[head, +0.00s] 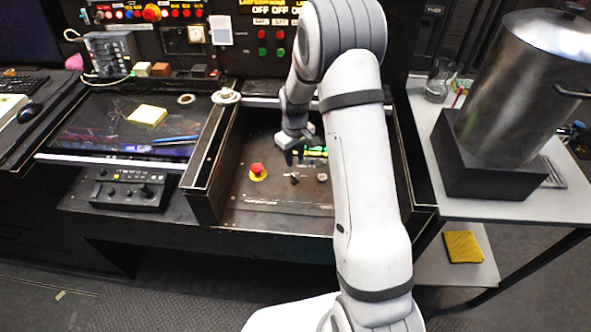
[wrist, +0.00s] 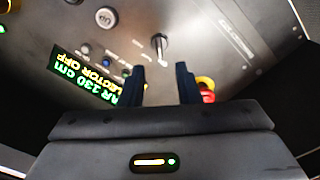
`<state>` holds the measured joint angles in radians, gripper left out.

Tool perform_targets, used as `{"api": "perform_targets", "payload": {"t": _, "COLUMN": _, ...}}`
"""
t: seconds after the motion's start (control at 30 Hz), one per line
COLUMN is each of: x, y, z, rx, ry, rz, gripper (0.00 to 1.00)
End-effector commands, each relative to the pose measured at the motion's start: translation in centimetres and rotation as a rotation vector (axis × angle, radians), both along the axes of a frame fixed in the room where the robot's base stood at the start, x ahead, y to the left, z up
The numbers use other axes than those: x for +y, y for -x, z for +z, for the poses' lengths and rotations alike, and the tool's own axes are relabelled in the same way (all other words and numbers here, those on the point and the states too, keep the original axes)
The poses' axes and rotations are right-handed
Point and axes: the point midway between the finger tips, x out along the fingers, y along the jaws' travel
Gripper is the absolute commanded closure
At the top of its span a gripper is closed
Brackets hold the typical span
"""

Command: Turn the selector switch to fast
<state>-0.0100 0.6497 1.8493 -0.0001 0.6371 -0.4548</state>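What looks like the selector switch, a small dark knob (head: 294,179), stands on the dark panel (head: 265,200) of the recessed console. In the wrist view it appears as a lever-like knob (wrist: 160,46) just beyond the fingertips, roughly in line with the gap between them. Its labels are too small to read. My gripper (head: 295,157) is above the panel, pointing down, and does not appear to touch the knob. In the wrist view its two dark fingers (wrist: 163,78) are apart with nothing between them.
A red mushroom button (head: 257,170) on a yellow base is left of the knob, close to a finger in the wrist view (wrist: 207,92). Side walls (head: 205,165) enclose the panel.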

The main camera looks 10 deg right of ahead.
Motion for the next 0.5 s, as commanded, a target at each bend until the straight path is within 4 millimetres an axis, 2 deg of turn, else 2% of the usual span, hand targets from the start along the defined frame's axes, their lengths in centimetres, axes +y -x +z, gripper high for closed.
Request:
{"api": "perform_targets", "payload": {"t": 0.23, "x": 0.0, "y": -0.4, "z": -2.6, "rx": 0.009, "ry": 0.000, "rz": 0.011, "gripper": 0.70}}
{"api": "perform_targets", "payload": {"t": 0.5, "x": -0.1, "y": -0.3, "z": -6.9, "rx": 0.009, "ry": 0.000, "rz": 0.010, "gripper": 0.70}}
